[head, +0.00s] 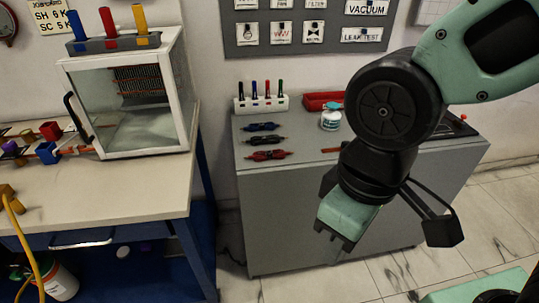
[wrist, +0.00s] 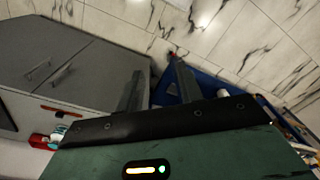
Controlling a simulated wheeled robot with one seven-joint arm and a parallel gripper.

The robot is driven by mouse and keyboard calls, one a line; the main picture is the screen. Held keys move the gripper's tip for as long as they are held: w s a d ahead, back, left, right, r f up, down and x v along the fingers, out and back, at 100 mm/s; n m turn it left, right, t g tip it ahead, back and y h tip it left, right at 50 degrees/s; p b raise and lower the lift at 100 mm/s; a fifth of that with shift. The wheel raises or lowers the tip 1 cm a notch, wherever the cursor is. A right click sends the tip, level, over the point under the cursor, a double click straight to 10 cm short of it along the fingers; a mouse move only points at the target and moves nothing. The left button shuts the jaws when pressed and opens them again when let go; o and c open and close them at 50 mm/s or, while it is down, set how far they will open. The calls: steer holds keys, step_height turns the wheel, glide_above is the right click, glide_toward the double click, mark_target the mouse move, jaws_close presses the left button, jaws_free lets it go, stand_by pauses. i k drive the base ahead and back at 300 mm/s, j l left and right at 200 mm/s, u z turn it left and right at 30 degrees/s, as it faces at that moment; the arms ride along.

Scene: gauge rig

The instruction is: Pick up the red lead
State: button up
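The red lead (head: 268,155), a short red bundle with dark ends, lies on top of the grey cabinet (head: 320,215), near its front left. A black lead (head: 265,140) and a blue lead (head: 262,127) lie behind it in a row. My gripper (head: 335,236) hangs in front of the cabinet, to the right of and nearer than the red lead, not touching it. In the wrist view my gripper (wrist: 157,85) has its two fingers apart with nothing held between them. I cannot make out the red lead in the wrist view.
A white rack of markers (head: 262,103), a red box (head: 322,100) and a white jar (head: 331,119) stand on the cabinet. A workbench (head: 150,190) with a glass-fronted case (head: 145,105) stands left, across a narrow gap. Marble floor (head: 325,288) lies in front.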

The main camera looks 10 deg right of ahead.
mark_target(271, 154)
steer(key=i+z, duration=0.45)
steer(key=i, duration=0.75)
